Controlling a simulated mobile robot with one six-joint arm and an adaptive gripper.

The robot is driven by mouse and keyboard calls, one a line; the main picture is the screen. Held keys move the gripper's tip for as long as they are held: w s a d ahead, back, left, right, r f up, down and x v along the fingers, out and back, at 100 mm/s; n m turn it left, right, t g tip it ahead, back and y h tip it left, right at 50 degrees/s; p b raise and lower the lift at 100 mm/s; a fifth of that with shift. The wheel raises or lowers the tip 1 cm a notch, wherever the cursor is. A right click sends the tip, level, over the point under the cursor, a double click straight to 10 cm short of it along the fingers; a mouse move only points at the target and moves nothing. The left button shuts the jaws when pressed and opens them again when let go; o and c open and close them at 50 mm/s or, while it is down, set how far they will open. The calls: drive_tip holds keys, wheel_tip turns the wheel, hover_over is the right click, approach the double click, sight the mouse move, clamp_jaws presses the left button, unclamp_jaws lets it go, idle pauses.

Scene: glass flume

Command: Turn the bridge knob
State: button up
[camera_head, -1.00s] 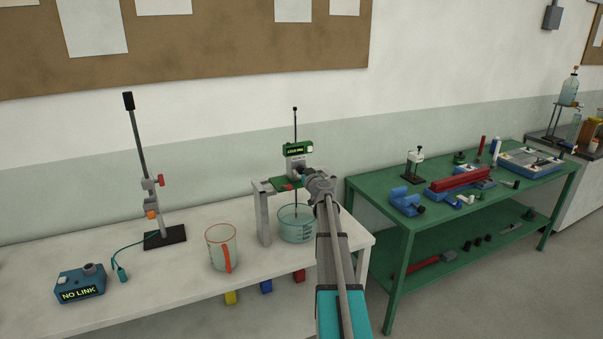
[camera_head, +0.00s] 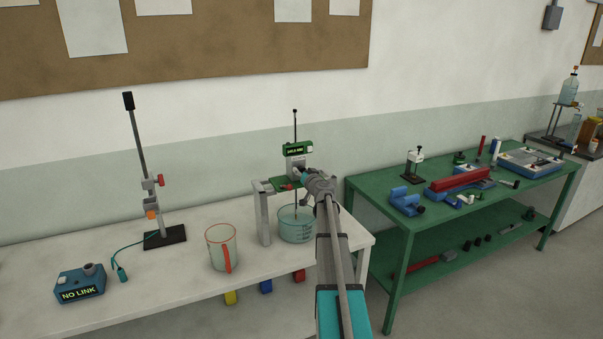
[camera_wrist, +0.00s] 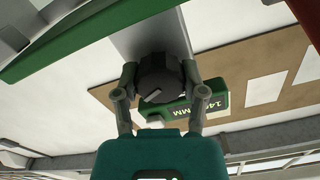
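In the wrist view a dark round knob (camera_wrist: 158,78) with a pale pointer line sits on a grey block of the bridge. The two fingers of my gripper (camera_wrist: 158,80) are on either side of the knob and appear closed against it. A green display (camera_wrist: 202,100) beside the knob shows a number that seems to start with 140 and ends in MM. In the head view my gripper (camera_head: 306,176) reaches the bridge (camera_head: 264,215) from the right and hides the knob. The bridge's thin rod goes down into a glass vessel of liquid (camera_head: 297,230).
A clear jug with a red handle (camera_head: 221,246) stands left of the bridge. Further left are a clamp stand (camera_head: 165,237) and a blue box reading NO LINK (camera_head: 80,286). A green bench with tools (camera_head: 375,186) stands to the right.

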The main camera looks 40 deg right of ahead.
drive_tip(key=o, duration=0.5)
drive_tip(key=shift+c, duration=0.2)
drive_tip(key=v, duration=1.2)
